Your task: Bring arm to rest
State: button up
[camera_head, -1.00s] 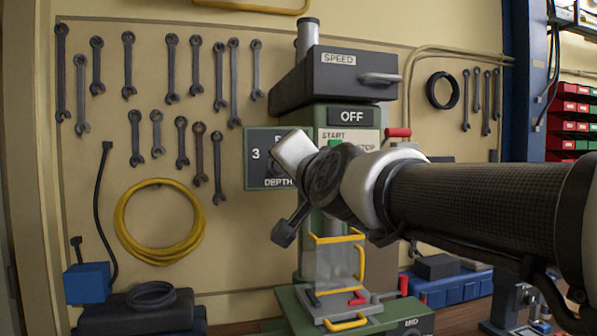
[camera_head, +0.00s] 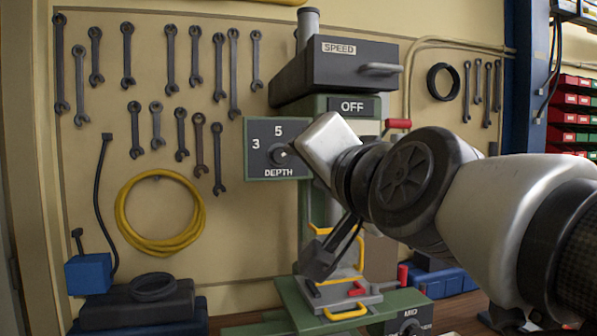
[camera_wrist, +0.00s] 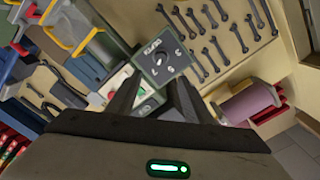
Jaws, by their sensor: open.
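My arm reaches in from the right and hides part of the machine's column and start/stop panel.
The machine's dark speed housing (camera_head: 345,70) stands above my wrist. A yellow hose (camera_head: 128,225) and several wrenches (camera_head: 168,60) hang on the wall. A blue box (camera_head: 88,273) stands at left.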

jog(key=s+d+f+n+g+h+p, duration=0.2)
jog(key=s+d+f+g+p, duration=0.3)
jog(key=f, duration=0.6)
jog(key=s+d+f+n+g+h+p, duration=0.3)
jog(key=s+d+f+n+g+p, duration=0.1)
jog(key=s+f, duration=0.5)
jog(key=d+f+g+p, duration=0.1)
jog(key=d+g, duration=0.1)
jog(key=d, duration=0.1)
jog(key=shift+s+f+g+p, duration=0.2)
jog(key=shift+f+g+p, duration=0.1)
jog(key=shift+f+g, duration=0.1)
